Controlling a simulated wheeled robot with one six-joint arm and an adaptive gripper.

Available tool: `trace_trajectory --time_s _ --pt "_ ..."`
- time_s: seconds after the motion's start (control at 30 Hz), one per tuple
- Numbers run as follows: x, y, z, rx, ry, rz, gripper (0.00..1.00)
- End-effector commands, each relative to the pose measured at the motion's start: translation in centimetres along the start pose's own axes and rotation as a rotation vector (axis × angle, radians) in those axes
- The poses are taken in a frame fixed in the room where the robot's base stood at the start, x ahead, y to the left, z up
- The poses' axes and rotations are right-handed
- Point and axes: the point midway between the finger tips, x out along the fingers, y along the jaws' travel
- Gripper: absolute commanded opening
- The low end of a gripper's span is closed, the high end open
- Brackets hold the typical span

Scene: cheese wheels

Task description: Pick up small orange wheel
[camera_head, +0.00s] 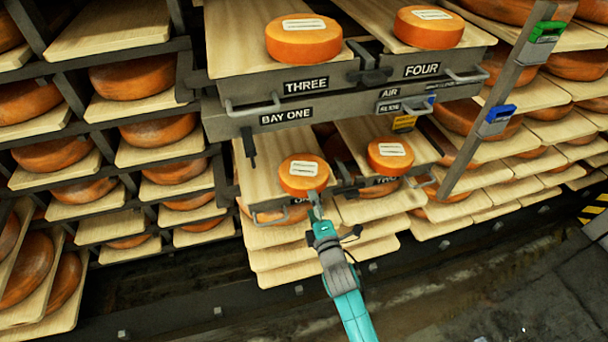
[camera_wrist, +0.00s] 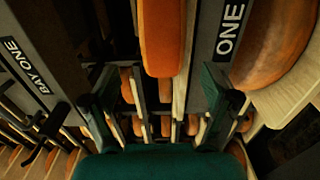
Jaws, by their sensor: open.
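A small orange wheel (camera_head: 303,182) with a white label lies flat on the left lower board, on the drawer marked ONE. A second small orange wheel (camera_head: 390,158) with a white label lies on the board to its right. My gripper (camera_head: 315,203) is at the front edge of the left wheel, slightly right of its middle. In the wrist view my gripper (camera_wrist: 162,88) is open and empty, with a dark finger on each side. The left wheel (camera_wrist: 161,38) shows edge-on at the top, between the fingers' lines and beyond their tips.
Larger orange wheels sit on the upper boards marked THREE (camera_head: 303,40) and FOUR (camera_head: 429,28), above the lower boards. Racks of cheese fill both sides. The floor (camera_head: 470,280) at lower right is clear.

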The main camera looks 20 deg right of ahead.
Motion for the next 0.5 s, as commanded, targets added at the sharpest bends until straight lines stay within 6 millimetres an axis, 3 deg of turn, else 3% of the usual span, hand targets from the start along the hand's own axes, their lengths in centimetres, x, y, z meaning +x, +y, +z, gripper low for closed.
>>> trace_trajectory --time_s 0.17,0.5 --pt "1.0 0.0 0.0 0.000 0.000 0.000 0.86" --pt "5.1 -0.4 0.1 0.000 0.000 0.001 0.86"
